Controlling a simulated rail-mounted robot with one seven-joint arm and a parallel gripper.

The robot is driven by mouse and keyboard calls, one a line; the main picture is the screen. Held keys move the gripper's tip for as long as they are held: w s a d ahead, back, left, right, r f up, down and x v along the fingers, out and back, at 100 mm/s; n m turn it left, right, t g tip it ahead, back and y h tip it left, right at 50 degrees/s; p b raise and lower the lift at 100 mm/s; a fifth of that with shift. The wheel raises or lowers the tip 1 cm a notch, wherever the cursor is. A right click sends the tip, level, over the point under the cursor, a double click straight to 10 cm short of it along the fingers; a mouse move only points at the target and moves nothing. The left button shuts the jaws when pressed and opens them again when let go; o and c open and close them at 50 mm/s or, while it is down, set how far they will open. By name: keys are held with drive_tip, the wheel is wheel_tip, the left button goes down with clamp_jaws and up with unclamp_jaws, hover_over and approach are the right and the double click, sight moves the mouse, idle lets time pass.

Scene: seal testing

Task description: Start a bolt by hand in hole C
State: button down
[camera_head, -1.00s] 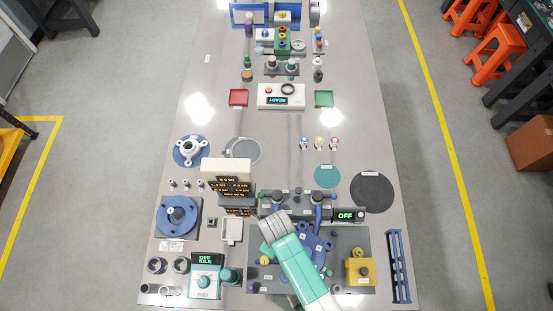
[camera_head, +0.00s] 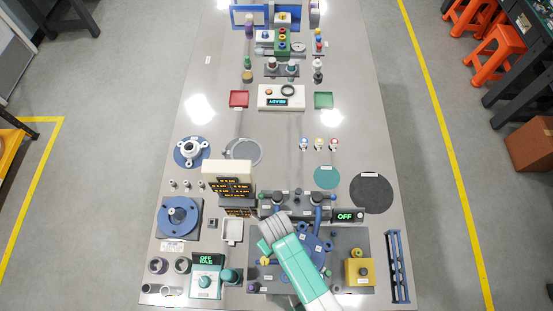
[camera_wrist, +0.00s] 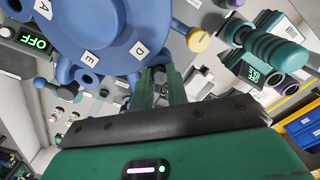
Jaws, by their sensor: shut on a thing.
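The blue flange (camera_head: 318,243) sits on the grey plate at the front right of the bench, partly covered by my arm. In the wrist view its blue body (camera_wrist: 105,45) fills the upper middle, with labels A, D and E readable. No label C can be read. In the head view my arm hides the fingertips.
A display reading OFF (camera_head: 346,215) stands behind the flange. A yellow box (camera_head: 359,270) is to its right, with a blue rack (camera_head: 398,266) beyond. Open bench (camera_head: 270,125) lies farther back.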

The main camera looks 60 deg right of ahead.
idle(0.3)
drive_tip(key=m, duration=0.4)
drive_tip(key=shift+p, duration=0.4)
drive_tip(key=shift+m+p, duration=0.3)
drive_tip(key=shift+m, duration=0.9)
drive_tip(key=c, duration=1.3)
unclamp_jaws()
wheel_tip(320, 180, up, 6)
drive_tip(key=p, duration=0.5)
drive_tip(key=shift+f, duration=0.25)
drive_tip(key=shift+r+b, duration=0.2)
drive_tip(key=shift+b, duration=0.1)
drive_tip(key=shift+r, duration=1.55)
